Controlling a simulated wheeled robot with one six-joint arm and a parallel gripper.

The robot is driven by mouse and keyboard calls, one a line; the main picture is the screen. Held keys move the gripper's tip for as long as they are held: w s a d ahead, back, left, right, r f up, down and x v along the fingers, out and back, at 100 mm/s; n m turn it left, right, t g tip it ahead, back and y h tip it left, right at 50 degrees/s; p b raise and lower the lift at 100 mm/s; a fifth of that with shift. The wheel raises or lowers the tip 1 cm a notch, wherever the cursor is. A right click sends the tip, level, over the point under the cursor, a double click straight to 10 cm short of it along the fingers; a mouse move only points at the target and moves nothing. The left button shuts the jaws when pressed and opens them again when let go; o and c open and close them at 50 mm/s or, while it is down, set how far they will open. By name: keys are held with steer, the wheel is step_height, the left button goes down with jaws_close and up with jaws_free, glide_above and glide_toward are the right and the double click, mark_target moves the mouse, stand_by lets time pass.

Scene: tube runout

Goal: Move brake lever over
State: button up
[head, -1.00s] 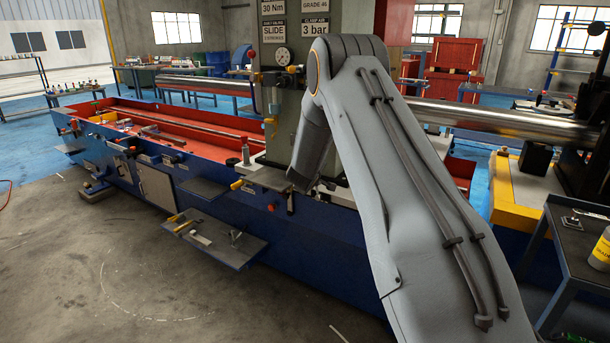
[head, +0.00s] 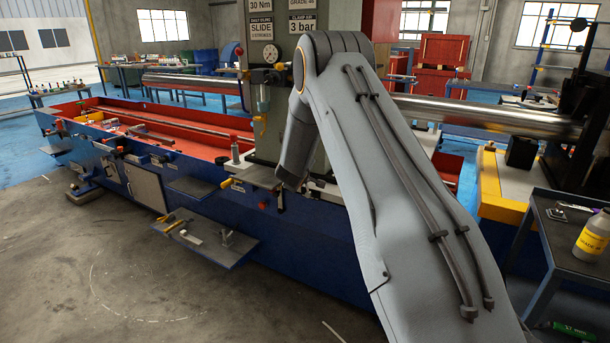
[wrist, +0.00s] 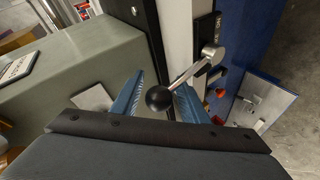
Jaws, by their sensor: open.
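A lever with a round black knob (wrist: 159,98) and a silver arm (wrist: 190,72) shows in the wrist view. Its arm runs up and right to a metal pivot (wrist: 212,54) on the machine's side. My gripper (wrist: 158,93) is open, with one blue finger on each side of the knob. The knob appears between the fingers; I cannot tell whether either finger touches it. In the head view my arm hides the gripper and the lever.
A long blue machine bed (head: 310,232) with a red trough fills the middle. A small shelf (head: 232,248) sticks out from its front. A dark cart (head: 566,250) with a bottle (head: 592,238) stands at the right. The concrete floor at front left is clear.

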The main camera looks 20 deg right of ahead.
steer(key=v, duration=0.8)
stand_by(0.4)
